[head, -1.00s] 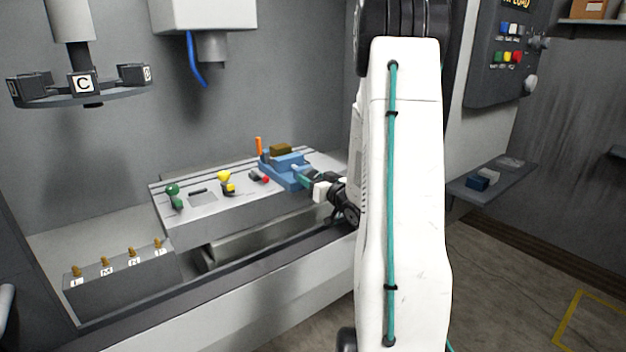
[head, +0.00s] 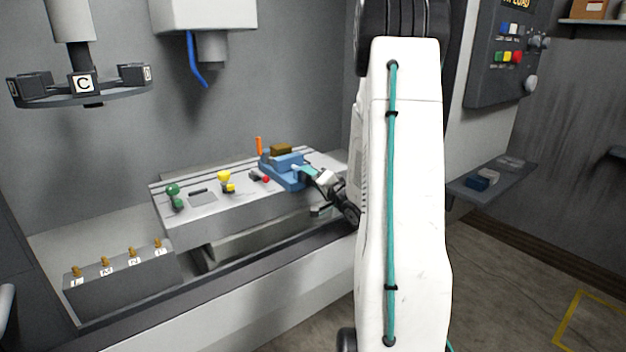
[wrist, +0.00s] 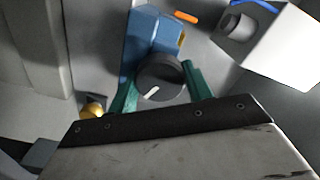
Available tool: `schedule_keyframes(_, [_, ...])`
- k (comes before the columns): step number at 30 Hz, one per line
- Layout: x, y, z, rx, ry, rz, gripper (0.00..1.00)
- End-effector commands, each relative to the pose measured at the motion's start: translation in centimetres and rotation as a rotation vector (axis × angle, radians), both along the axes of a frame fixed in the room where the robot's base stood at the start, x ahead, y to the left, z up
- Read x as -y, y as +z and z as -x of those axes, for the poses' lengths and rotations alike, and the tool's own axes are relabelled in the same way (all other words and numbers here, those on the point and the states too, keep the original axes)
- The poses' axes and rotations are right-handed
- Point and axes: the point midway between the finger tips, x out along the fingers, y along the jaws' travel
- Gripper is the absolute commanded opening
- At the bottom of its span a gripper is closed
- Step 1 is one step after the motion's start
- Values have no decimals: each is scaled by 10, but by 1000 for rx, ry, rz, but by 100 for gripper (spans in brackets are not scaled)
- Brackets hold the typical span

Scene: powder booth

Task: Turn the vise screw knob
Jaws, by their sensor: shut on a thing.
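The blue vise (head: 283,172) sits at the right end of the grey machine table, and it also shows in the wrist view (wrist: 140,42). Its screw knob (wrist: 160,80) is a dark round disc with a white mark pointing to lower left. My gripper (head: 309,173) reaches the vise from the right front. In the wrist view its two green fingers lie on either side of the knob, shut on it. In the head view the knob is hidden by the fingers.
On the table (head: 213,206) stand a green-knobbed part (head: 173,190), a yellow-topped part (head: 225,180) and a red-tipped part (head: 265,179). An orange handle (head: 258,146) rises behind the vise. A spindle housing (head: 211,46) hangs above.

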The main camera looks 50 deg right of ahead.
Motion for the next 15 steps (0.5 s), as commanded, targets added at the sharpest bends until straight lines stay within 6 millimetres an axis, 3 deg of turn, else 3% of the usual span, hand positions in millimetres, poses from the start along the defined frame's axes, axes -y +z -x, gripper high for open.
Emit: schedule_keyframes(15, [0, -1, 0, 53, 0, -226, 27])
